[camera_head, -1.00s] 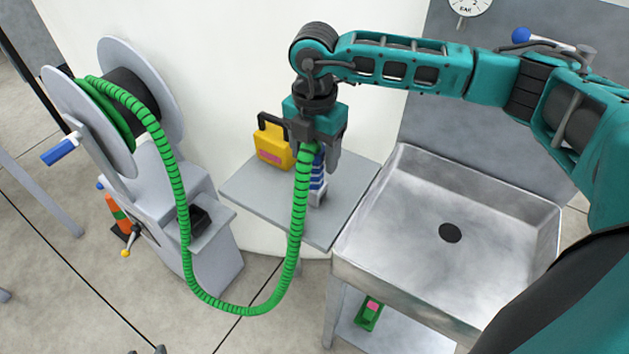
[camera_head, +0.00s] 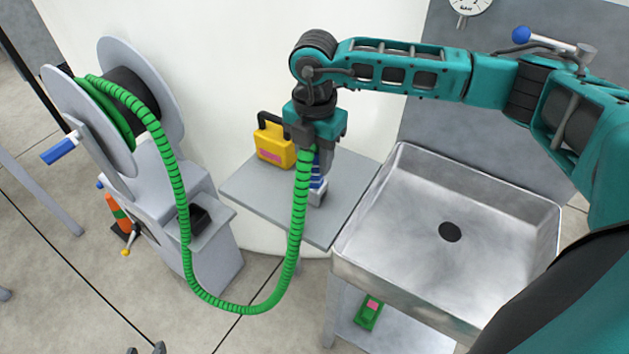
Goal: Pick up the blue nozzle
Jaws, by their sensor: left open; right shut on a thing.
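The blue nozzle (camera_head: 318,184), with pale bands and a grey lower end, stands upright at the grey side table (camera_head: 258,203). My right gripper (camera_head: 318,160) points down from above and is shut on its upper part, which is largely hidden by the fingers and the hose. The green ribbed hose (camera_head: 298,215) hangs in front of the gripper; its upper end is hidden there, so I cannot see how it joins the nozzle. Only two dark tips of my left gripper (camera_head: 146,350) show at the bottom edge, apart and empty, far from the nozzle.
The hose loops low to a grey reel (camera_head: 162,85) with a blue handle at left. A yellow case (camera_head: 275,146) stands behind the nozzle. A steel sink (camera_head: 490,190) is close on the right. A green item (camera_head: 368,313) lies on the shelf below.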

